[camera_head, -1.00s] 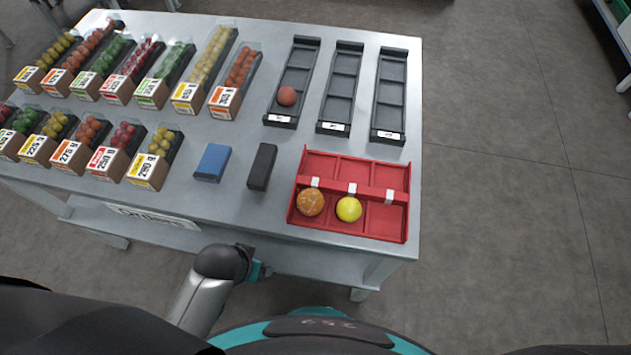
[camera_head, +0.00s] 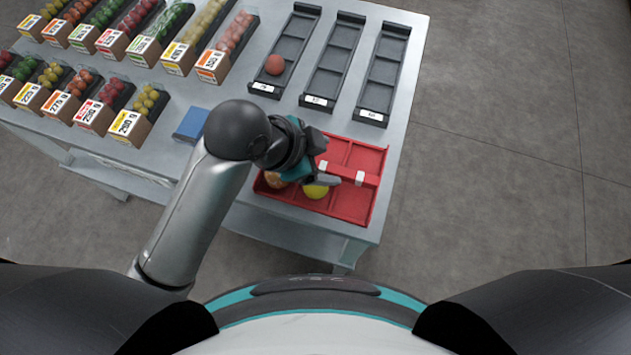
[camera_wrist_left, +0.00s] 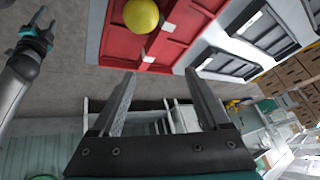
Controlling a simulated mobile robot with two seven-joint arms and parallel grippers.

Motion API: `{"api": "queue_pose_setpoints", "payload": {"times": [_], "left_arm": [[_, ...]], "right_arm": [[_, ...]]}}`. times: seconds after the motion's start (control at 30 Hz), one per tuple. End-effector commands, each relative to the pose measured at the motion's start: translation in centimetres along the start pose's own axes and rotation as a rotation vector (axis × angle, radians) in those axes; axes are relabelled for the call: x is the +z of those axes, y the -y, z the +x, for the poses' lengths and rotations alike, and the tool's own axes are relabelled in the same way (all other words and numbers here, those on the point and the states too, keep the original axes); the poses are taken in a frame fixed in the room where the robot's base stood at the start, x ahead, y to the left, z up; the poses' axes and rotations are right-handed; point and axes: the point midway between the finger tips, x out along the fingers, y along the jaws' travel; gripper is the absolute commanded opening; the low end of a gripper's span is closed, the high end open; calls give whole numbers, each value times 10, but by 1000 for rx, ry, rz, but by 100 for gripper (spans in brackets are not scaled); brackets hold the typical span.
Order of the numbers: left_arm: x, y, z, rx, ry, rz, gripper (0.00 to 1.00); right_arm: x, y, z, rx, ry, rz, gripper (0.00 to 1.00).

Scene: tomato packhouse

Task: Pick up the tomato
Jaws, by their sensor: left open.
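A yellow tomato (camera_head: 316,191) lies in a front compartment of the red tray (camera_head: 368,158). It also shows at the top of the left wrist view (camera_wrist_left: 141,15). An orange tomato (camera_head: 272,181) lies left of it, mostly hidden by my gripper. A red tomato (camera_head: 275,64) lies in the left black tray (camera_head: 292,45). My left gripper (camera_head: 328,162) is open and empty above the red tray, close to the yellow tomato in the head view. In the wrist view its fingers (camera_wrist_left: 160,76) are apart with nothing between them. My right gripper (camera_wrist_left: 40,32) is small at that view's left.
Two more black trays (camera_head: 333,62) stand empty at the back right. Packed tomato boxes (camera_head: 130,118) fill the table's left side. A blue block (camera_head: 191,124) lies left of my gripper. Open floor (camera_head: 500,130) lies right of the table.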

Motion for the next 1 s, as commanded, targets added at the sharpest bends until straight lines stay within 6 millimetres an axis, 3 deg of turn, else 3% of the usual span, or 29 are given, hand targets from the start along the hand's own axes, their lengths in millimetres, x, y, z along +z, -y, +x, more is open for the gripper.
{"api": "queue_pose_setpoints", "payload": {"times": [0.03, 0.2, 0.4, 0.67, 1.0], "left_arm": [[-16, 2, -2, 14, -20, 118, 78], [-53, -4, -7, 80, -66, 521, 78], [-75, -14, -14, 164, -80, 989, 78], [-71, -17, -25, 316, -47, 1555, 78], [-35, 3, -47, 604, 25, 2112, 78]], "right_arm": [[0, 0, 0, -1, 0, 0, 50], [0, 0, 0, 0, 0, 0, 50], [0, -1, 0, 1, 0, 0, 50], [0, -4, -1, 5, 0, -1, 50], [0, -5, -1, 6, -1, 0, 50]]}}
